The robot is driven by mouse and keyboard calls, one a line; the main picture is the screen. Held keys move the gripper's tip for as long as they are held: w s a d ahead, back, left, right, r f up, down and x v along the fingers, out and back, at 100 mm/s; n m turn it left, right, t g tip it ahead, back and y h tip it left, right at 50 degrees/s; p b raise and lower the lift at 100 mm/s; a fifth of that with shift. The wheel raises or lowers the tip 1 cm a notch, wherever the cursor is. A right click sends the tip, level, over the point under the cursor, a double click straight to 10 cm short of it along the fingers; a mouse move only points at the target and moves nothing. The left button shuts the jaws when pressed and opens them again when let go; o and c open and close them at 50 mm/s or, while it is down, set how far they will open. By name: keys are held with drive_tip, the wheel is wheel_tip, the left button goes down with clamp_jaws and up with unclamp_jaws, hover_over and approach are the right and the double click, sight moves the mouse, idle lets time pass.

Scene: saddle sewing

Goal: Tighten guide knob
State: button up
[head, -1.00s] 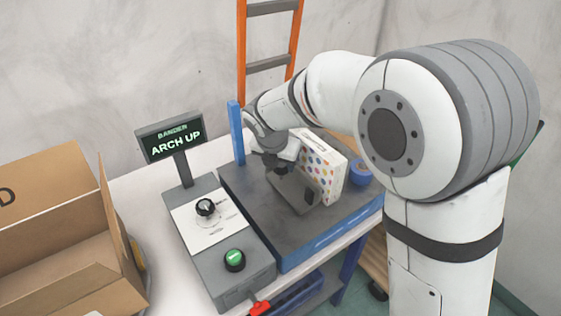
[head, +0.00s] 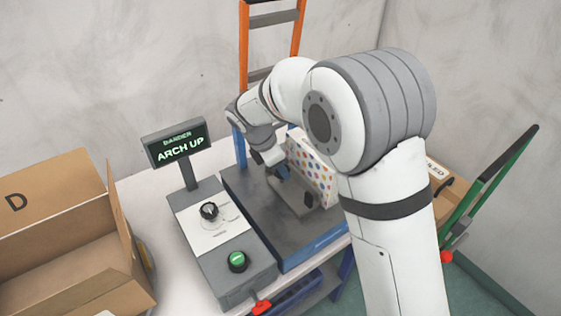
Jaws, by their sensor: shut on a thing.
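My gripper (head: 272,160) reaches down over the grey bander bed (head: 240,187) and is shut at the left end of the grey guide (head: 291,196). A small blue part shows at its fingertips. The guide knob sits within the grip and is mostly hidden, so its turn cannot be seen. A dark block (head: 309,200) stands at the guide's near right end. A white box with coloured dots (head: 318,172) stands upright just behind the guide.
A control box (head: 228,255) with a black dial (head: 209,211) and green button (head: 237,261) is at left. Its screen (head: 178,147) reads "ARCH UP". An open cardboard box (head: 60,205) stands further left. An orange ladder (head: 244,45) is behind, a green hand truck (head: 497,180) at right.

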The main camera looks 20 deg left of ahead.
drive_tip(key=m+g+p, duration=0.1)
drive_tip(key=m, duration=0.2)
drive_tip(key=m+g+h+p, duration=0.1)
drive_tip(key=m, duration=0.1)
drive_tip(key=shift+w+m, duration=0.2)
drive_tip(key=shift+m, duration=0.5)
drive_tip(key=shift+a, duration=0.1)
drive_tip(key=o, duration=1)
drive_tip(key=v, duration=0.7)
drive_tip(key=shift+w+r, duration=0.1)
drive_tip(key=shift+r, duration=0.3)
